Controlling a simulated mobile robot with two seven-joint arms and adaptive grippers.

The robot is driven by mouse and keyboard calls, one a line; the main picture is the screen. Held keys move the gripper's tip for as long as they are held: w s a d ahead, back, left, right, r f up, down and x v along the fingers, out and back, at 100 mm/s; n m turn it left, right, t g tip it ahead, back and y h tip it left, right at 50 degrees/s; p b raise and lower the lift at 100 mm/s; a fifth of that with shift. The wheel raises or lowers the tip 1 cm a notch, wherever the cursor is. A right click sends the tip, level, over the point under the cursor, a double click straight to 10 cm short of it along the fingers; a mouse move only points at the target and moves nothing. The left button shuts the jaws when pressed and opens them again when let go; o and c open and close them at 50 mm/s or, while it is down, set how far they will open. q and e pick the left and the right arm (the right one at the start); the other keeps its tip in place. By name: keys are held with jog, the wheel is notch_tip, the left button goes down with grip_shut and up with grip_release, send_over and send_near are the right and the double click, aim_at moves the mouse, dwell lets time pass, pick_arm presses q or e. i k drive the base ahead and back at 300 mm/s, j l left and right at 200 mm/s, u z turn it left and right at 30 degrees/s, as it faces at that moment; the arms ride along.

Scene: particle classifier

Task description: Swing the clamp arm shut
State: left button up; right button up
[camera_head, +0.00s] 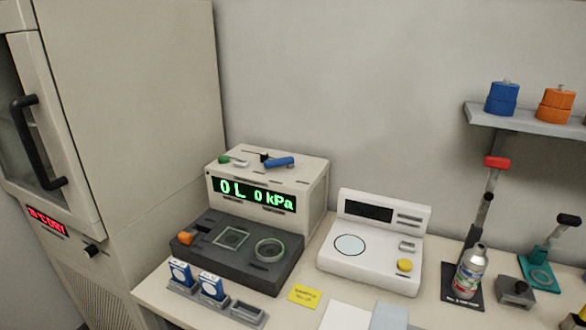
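No part is clearly identifiable as the clamp arm. One candidate is the short lever with an orange knob (185,238) at the left of a dark deck, which also bears a square frame (231,238) and a pale ring (269,250). The deck belongs to a beige instrument (315,187) whose green display (253,195) reads 0 L 0 kPa. Another candidate is the tilted black-handled lever (568,221) on a teal stand (541,276) at the right. Neither gripper is in view.
A white instrument (375,222) with a yellow button stands mid-bench. A metal bottle (470,271) stands beside a red-topped post (496,162). Small blue-white boxes (211,286) sit in front. A tall cabinet (130,120) flanks the left; a shelf (530,121) hangs at right.

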aim_at(496, 164)
jog(key=z, duration=1.3)
